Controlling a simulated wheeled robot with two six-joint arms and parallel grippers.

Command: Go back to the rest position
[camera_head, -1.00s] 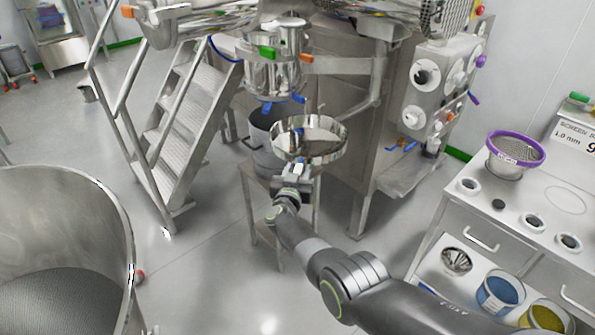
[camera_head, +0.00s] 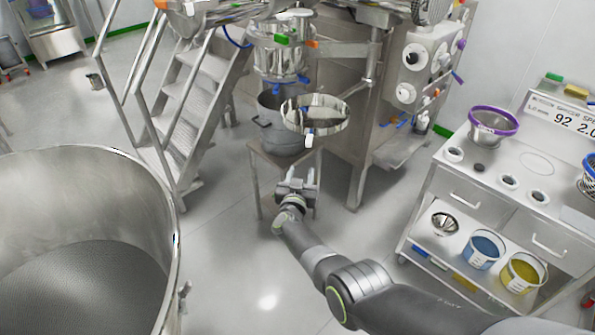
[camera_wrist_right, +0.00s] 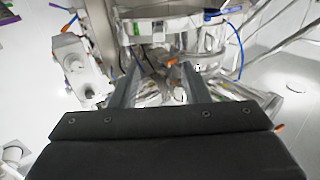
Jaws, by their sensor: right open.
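My right gripper (camera_head: 297,183) is open and empty, in front of the machine. A shiny steel vessel (camera_wrist_right: 178,35) shows beyond the fingers. My left gripper is not in view.
A steel bucket (camera_head: 278,134) stands on a small stand under the pan. A large open drum (camera_head: 150,185) is at the left, and stairs (camera_head: 180,115) stand behind it. A cabinet (camera_head: 500,225) with a purple-rimmed sieve (camera_head: 493,124) is at the right. Open floor lies in the middle.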

